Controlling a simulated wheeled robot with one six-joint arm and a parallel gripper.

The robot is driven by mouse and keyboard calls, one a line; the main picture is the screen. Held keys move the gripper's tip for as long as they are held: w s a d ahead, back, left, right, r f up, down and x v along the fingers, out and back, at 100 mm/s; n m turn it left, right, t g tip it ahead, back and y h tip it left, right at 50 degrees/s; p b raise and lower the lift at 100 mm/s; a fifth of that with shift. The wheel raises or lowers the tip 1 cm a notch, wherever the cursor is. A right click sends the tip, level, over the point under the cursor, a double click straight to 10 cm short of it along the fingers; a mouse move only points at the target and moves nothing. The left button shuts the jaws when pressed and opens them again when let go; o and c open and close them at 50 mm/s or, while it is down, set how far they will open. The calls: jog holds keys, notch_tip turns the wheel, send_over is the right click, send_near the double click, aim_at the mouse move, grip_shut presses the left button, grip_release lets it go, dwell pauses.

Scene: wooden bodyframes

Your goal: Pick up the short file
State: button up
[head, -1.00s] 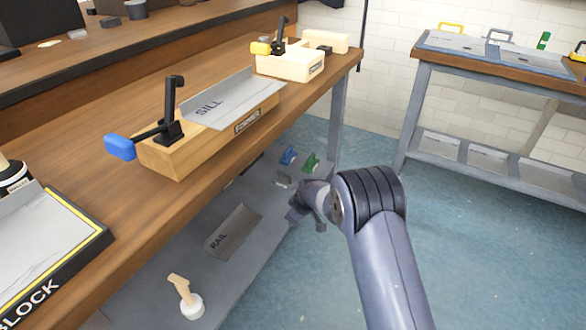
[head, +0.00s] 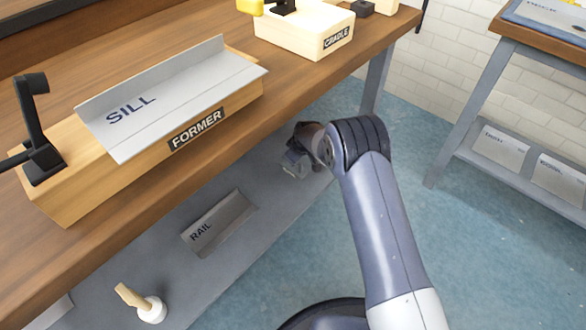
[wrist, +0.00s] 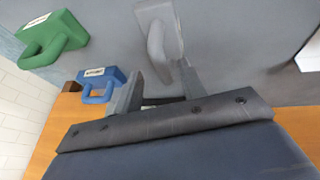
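My gripper (head: 297,158) reaches under the workbench's edge, over the grey lower shelf. In the wrist view its two fingers (wrist: 158,92) stand apart, with nothing seen held between them. A grey tool with a loop handle (wrist: 158,40) lies just beyond the fingertips. A blue tool with a handle and white label (wrist: 97,82) is to the left of the fingers. A larger green tool with a label (wrist: 52,38) lies farther left. The labels are too small to read, so I cannot tell which tool is the short file.
The wooden workbench (head: 290,95) overhangs the shelf. On it are the wooden former (head: 225,105) with a sill sheet (head: 185,85) and a cradle block (head: 300,35). A rail sheet (head: 220,222) and a wood-handled tool (head: 150,306) lie below. Blue floor (head: 440,265) is open at right.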

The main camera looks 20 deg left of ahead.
aim_at(298, 172)
jog(key=shift+b+x, duration=0.4)
jog(key=shift+x, duration=1.15)
jog(key=shift+s, duration=0.15)
grip_shut()
